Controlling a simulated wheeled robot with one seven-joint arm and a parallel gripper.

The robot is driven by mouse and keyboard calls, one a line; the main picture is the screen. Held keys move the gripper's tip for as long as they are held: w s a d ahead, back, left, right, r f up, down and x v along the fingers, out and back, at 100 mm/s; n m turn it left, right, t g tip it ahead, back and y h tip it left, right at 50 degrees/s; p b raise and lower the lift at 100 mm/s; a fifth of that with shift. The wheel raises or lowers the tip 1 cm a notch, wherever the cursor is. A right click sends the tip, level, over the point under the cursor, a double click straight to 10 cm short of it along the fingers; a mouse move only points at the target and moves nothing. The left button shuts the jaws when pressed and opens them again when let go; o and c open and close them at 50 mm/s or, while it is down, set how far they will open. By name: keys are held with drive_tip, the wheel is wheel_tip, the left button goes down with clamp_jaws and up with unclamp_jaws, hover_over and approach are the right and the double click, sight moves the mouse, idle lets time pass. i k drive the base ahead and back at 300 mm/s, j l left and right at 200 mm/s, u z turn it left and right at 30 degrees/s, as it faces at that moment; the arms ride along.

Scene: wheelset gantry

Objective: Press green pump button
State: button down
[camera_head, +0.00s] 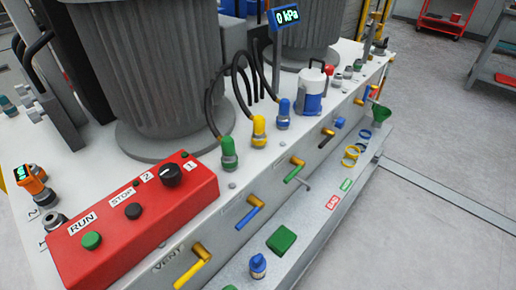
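The green pump button (91,241) is a round cap on the sloped top of a red control box (138,228), at the lower left of the head view, next to the label RUN (82,223). Beside it on the same box are a dark stop button (133,211) under the label STOP and a black rotary knob (170,175) by the marks 1 and 2. A display (286,15) on a post reads 0 kPa. My gripper is not in view, and nothing covers the green button.
Yellow (193,266) and blue (249,213) valve handles stick out from the bench front. Hoses with green, yellow and blue connectors (283,114) stand behind the box. A lower ledge holds a green block (281,239) and a blue bottle (258,266). Floor (440,150) at right is clear.

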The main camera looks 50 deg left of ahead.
sight(92, 240)
drive_tip(key=k+u, duration=0.15)
drive_tip(key=u, duration=0.35)
drive_tip(key=i+l+u, duration=0.1)
drive_tip(key=u, duration=1.1)
